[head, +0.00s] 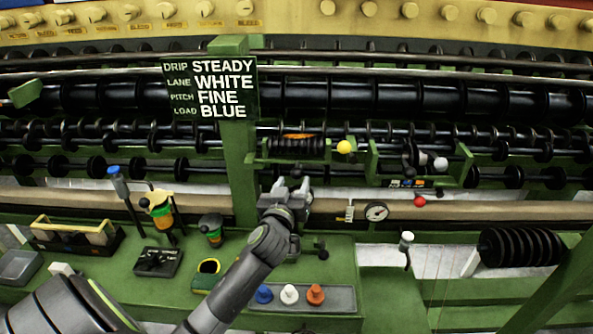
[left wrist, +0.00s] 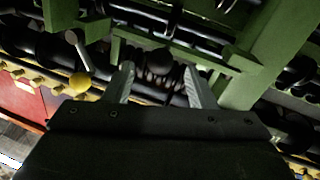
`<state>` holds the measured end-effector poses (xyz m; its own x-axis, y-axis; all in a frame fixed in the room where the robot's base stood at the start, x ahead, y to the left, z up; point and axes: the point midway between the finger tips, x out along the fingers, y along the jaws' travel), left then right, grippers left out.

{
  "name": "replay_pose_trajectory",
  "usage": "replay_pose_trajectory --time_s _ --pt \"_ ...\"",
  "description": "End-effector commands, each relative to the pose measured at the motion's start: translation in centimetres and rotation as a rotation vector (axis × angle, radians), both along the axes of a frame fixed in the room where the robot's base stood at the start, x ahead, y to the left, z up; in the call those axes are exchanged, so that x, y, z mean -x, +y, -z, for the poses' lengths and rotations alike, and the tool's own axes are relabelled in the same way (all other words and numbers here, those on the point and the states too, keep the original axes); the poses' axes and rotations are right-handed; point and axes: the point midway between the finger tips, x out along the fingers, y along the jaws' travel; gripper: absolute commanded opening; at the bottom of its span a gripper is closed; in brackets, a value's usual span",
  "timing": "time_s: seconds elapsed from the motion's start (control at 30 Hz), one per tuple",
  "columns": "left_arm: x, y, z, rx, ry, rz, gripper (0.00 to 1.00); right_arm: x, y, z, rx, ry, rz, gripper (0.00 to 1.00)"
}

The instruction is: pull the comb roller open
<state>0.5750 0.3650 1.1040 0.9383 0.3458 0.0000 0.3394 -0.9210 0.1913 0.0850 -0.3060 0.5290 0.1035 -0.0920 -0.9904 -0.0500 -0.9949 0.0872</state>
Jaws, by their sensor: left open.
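A dark ribbed roller (head: 297,147), likely the comb roller, sits in a green bracket right of the sign post, with an orange strip showing above it. My left gripper (head: 291,186) is open just below and in front of it in the head view. In the left wrist view, the open fingers (left wrist: 160,85) point at the ribbed roller (left wrist: 158,79), with a dark round knob (left wrist: 161,60) between and beyond them. I see no contact with the knob. The head view hides the knob. My right gripper is out of view.
A green post (head: 239,175) stands left of the gripper. A gauge (head: 376,212) is to the right. Coloured pegs stand on a grey tray (head: 342,298) below.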

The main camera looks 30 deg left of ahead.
Motion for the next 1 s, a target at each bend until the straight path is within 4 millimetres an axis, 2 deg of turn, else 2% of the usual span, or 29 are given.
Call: replay_pose_trajectory --time_s 0.1,0.3,0.77,1.0 --pt "-1.8 0.7 -0.3 -0.001 -0.001 0.001 0.51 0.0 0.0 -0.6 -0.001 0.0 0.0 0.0" --pt "-3.7 1.3 -0.1 -0.001 0.0 0.0 0.51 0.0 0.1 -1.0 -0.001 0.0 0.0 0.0" --pt "-4.4 1.6 0.0 0.0 0.0 0.0 0.51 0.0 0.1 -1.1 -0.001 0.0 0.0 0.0" --pt "-4.4 1.6 0.0 0.0 0.001 0.0 0.19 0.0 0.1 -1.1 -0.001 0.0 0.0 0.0"
